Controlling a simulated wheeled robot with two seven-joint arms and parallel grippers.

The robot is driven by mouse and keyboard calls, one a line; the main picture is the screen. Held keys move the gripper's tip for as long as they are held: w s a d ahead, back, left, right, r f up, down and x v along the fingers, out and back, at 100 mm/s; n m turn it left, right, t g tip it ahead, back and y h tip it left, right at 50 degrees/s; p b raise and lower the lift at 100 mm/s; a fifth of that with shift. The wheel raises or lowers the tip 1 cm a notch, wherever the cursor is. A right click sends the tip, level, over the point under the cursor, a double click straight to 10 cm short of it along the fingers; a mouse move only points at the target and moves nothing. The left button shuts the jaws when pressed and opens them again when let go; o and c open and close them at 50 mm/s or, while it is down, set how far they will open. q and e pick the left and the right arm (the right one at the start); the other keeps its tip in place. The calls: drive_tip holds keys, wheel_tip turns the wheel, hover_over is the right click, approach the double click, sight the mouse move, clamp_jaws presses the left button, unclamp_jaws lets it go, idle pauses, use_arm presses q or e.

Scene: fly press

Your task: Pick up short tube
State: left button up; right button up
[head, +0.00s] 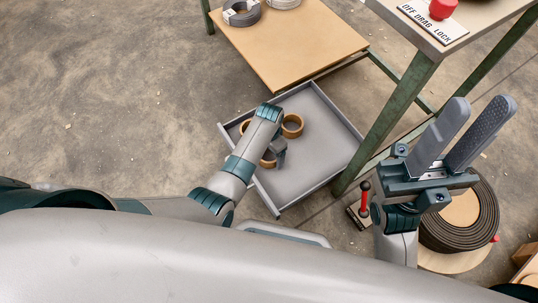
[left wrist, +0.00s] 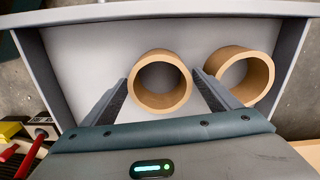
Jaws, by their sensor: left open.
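Short brown tubes lie in a grey drawer (head: 325,150). In the head view, one tube (head: 292,125) is just right of my left arm, another (head: 268,161) shows partly beneath it, and a brown piece (head: 244,127) shows at its left. My left gripper (head: 279,152) is over the drawer, pointing down. In the left wrist view, its open fingers stand on either side of one tube (left wrist: 160,106); whether they touch it is unclear. A second tube (left wrist: 262,82) is beside the right finger. My right gripper (head: 480,118) is raised at the right, open and empty.
The drawer's low walls surround the tubes. A green table leg (head: 395,115) stands right of the drawer, and a brown-topped shelf (head: 290,45) lies behind it. A red-handled tool (head: 364,195) and a dark coil (head: 465,230) are at the right.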

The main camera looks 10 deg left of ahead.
use_arm(q)
drive_tip(key=shift+c, duration=0.6)
drive_tip(key=c, duration=1)
drive_tip(key=shift+r, duration=0.1)
